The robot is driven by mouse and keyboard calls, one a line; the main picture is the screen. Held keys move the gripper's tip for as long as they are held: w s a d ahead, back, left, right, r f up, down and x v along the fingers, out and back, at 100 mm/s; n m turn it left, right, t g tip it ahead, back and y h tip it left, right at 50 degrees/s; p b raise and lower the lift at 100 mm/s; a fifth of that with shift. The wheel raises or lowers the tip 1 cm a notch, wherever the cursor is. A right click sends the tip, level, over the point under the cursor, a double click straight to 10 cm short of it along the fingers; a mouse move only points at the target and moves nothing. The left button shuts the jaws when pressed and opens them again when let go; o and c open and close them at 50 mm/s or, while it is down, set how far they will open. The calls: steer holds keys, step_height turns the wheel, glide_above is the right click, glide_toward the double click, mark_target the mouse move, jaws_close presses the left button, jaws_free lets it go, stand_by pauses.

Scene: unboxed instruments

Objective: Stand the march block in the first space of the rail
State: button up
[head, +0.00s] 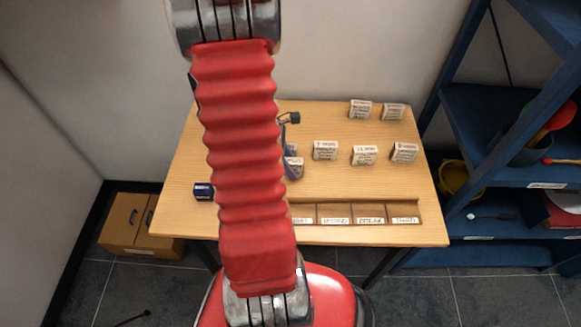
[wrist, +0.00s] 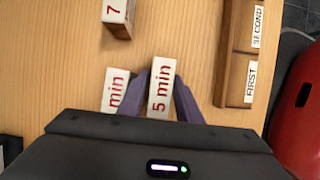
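In the wrist view a block with a white label reading "5 min" (wrist: 161,90) lies between the purple fingers of my gripper (wrist: 162,82). Both fingers touch its sides; I cannot tell whether it is lifted. A second block, its label ending in "min" (wrist: 117,90), is close beside the left finger. The name line is not readable on any block, so I cannot tell which is march. The rail (head: 345,210) runs along the table's front edge, its spaces labelled. Its label FIRST (wrist: 250,81) shows at the right in the wrist view, with no block seen in that space.
Several other labelled blocks stand on the wooden table (head: 235,140), right of my arm; one with a 7 (wrist: 122,28) is near my gripper. A small dark blue box (head: 203,191) is at the left. Blue shelves (head: 500,195) stand at the right. My arm hides the table's middle.

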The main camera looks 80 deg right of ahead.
mark_target(291, 161)
steer(key=shift+c, duration=0.5)
jaws_close()
steer(key=shift+r, duration=0.2)
step_height(291, 161, up, 10)
steer(key=shift+f, duration=0.15)
stand_by(0.4)
stand_by(1.0)
